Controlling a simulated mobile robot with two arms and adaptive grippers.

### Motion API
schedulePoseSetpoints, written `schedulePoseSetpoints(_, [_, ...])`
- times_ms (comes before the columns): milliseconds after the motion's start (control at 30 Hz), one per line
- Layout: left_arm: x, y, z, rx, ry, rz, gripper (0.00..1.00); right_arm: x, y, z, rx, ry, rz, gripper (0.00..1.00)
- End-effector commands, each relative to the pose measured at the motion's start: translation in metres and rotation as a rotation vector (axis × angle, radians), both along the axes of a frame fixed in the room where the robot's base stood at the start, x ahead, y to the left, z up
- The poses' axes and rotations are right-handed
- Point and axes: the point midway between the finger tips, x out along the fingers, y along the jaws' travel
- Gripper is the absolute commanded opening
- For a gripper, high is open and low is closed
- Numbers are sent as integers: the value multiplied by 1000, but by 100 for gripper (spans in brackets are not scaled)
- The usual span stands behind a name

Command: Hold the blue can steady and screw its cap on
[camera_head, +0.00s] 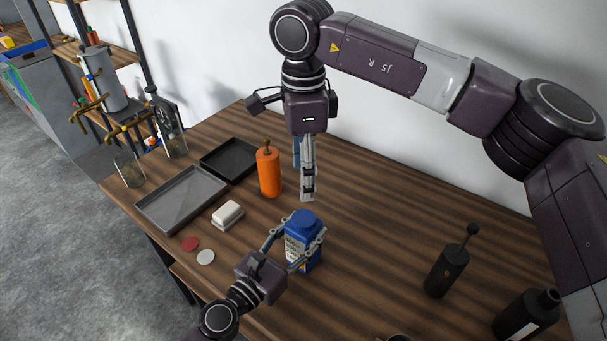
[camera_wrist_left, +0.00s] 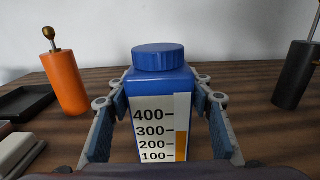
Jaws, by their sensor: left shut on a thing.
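The blue can (camera_head: 303,255) stands upright on the table, with a white scale label marked 100 to 400 that shows in the left wrist view (camera_wrist_left: 155,130). A ribbed blue cap (camera_wrist_left: 158,57) sits level on its top; how tightly it is seated cannot be told. My left gripper (camera_head: 294,244) is shut on the can, one finger on each side. My right gripper (camera_head: 307,197) points down behind and above the can, apart from the cap. Its fingers overlap in the head view, so their opening is unclear, and nothing shows between them.
An orange bottle (camera_head: 269,172) stands behind the can to the left. A white block (camera_head: 227,214), a red disc (camera_head: 190,244), a white disc (camera_head: 206,257), a grey tray (camera_head: 182,198) and a black tray (camera_head: 228,160) lie left. A dark bottle (camera_head: 446,270) stands right, with clear table between.

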Motion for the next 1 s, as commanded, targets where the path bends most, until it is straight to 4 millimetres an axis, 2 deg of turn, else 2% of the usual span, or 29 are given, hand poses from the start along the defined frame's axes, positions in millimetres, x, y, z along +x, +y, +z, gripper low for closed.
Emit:
schedulePoseSetpoints(33, [0,0,1,-1,-1,0,0,0,0,0,0,0,0,58])
schedulePoseSetpoints(67, [0,0,1,-1,-1,0,49,0,0,0,0,0,0,58])
schedulePoseSetpoints(233, [0,0,0,-1,-1,0,67,0,0,0,0,0,0,58])
schedulePoseSetpoints(667, [-6,4,-1,-3,5,1,67,0,0,0,0,0,0,58])
schedulePoseSetpoints(1000, [-44,32,-1,-3,5,2,67,0,0,0,0,0,0,58])
